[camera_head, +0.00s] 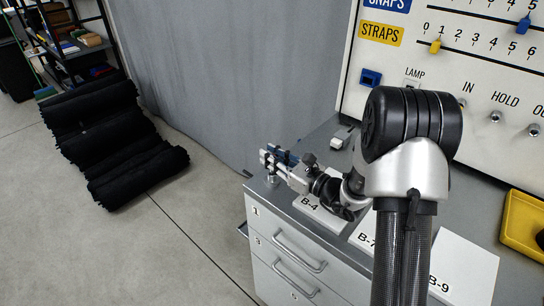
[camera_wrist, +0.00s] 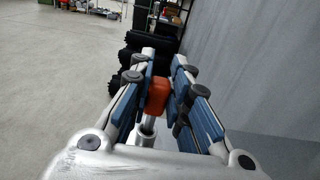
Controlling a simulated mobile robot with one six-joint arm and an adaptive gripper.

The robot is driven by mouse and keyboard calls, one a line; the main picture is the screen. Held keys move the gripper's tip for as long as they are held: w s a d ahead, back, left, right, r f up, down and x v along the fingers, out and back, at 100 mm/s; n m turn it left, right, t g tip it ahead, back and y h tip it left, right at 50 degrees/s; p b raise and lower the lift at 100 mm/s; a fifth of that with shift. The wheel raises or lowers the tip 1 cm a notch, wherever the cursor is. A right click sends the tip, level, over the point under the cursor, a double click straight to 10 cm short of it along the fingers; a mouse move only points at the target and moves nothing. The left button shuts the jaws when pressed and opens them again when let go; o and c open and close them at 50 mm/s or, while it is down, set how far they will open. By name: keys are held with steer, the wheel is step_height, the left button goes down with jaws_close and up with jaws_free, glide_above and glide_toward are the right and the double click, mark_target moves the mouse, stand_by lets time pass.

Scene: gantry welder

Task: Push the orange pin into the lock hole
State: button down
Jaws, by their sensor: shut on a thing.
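The orange pin (camera_wrist: 158,95) shows in the wrist view as an orange block between the blue pads of my gripper (camera_wrist: 165,68). My gripper is shut on it. A grey metal cylinder (camera_wrist: 147,128) shows just below the orange part; I cannot tell whether it is the pin's shaft or a separate post. In the head view my gripper (camera_head: 278,160) is above the left corner of the grey cabinet top, with a small metal piece (camera_head: 271,179) below it. The orange part is hidden there. I cannot make out the lock hole in either view.
The grey cabinet (camera_head: 296,262) has drawers below and cards marked B-4, B-7 and B-9 (camera_head: 466,268) on top. A panel (camera_head: 480,80) with sliders stands behind. A yellow tray (camera_head: 522,226) is at right. Black rolls (camera_head: 110,140) lie on the floor at left.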

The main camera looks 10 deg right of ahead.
steer(key=shift+f+b, duration=0.75)
steer(key=shift+f, duration=0.25)
steer(key=c, duration=1.4)
jaws_free()
steer(key=shift+c, duration=0.2)
